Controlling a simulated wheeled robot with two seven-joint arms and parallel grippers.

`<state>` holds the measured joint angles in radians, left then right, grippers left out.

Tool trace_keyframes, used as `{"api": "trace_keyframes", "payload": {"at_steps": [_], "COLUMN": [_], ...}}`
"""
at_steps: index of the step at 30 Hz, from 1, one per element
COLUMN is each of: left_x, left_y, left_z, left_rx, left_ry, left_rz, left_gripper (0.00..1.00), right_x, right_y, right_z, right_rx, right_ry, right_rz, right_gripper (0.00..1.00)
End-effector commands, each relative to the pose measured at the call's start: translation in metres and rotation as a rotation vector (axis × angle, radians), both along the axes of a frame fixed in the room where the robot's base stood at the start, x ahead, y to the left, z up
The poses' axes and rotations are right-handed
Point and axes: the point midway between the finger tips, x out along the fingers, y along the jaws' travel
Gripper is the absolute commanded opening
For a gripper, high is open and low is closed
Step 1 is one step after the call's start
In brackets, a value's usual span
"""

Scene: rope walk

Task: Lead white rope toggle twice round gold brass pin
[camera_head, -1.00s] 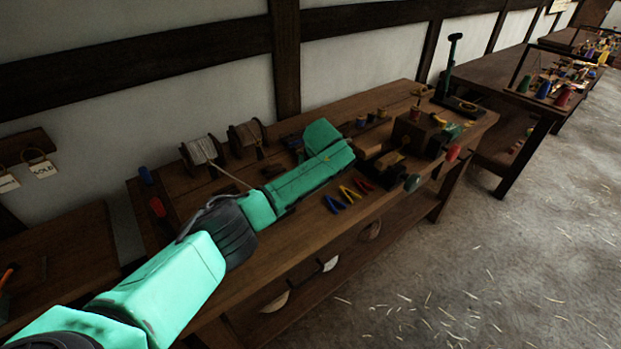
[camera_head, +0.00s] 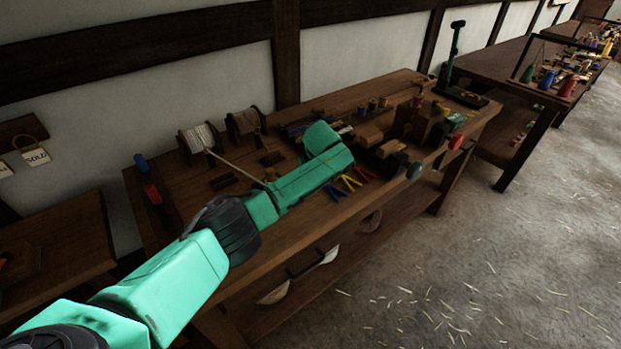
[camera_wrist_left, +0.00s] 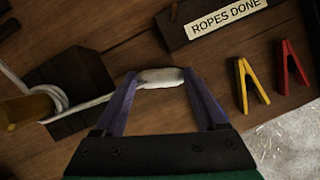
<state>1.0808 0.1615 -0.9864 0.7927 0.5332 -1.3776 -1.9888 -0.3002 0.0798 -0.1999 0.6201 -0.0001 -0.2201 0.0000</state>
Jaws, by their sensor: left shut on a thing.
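In the left wrist view my left gripper (camera_wrist_left: 160,80) is shut on the white rope toggle (camera_wrist_left: 160,77), held crosswise between its fingertips. The gold brass pin (camera_wrist_left: 32,107) is at the left edge of that view, beside a dark block. White rope bends around the pin and a strand runs from it toward the gripper; how many turns it makes I cannot tell. White rope (camera_head: 236,168) runs from a spool (camera_head: 198,138) to behind my arm. My right gripper is not in view.
A sign reading ROPES DONE (camera_wrist_left: 227,17) lies beyond the toggle. A yellow clip (camera_wrist_left: 250,84) and a red clip (camera_wrist_left: 290,67) are to its right. In the head view wooden blocks (camera_head: 388,148) and a green stand (camera_head: 456,50) occupy the bench's far end.

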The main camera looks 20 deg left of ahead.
Motion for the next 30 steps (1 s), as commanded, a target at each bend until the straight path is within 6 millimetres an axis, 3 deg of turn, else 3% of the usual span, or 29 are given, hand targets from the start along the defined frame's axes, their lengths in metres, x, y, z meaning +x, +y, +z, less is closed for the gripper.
{"api": "trace_keyframes", "payload": {"at_steps": [6, 7, 9, 20, 26, 30], "left_x": [0.000, 0.000, 0.000, -0.002, -0.014, -0.027], "left_y": [0.000, 0.000, 0.000, -0.003, -0.011, -0.020], "left_z": [0.000, 0.000, 0.000, 0.008, 0.044, 0.080], "left_rx": [-0.001, -0.001, -0.001, -0.003, -0.002, -0.002], "left_ry": [-0.001, -0.001, -0.001, -0.001, -0.004, -0.006], "left_rz": [0.000, 0.000, 0.000, -0.002, -0.004, -0.003], "left_gripper": [0.22, 0.81, 1.00, 1.00, 1.00, 1.00], "right_x": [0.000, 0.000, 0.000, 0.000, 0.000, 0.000], "right_y": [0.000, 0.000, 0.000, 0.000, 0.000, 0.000], "right_z": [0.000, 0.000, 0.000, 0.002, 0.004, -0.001], "right_rx": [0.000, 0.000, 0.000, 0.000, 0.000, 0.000], "right_ry": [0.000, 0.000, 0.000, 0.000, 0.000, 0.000], "right_rz": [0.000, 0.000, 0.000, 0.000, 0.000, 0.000], "right_gripper": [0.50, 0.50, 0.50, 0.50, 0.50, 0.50]}}
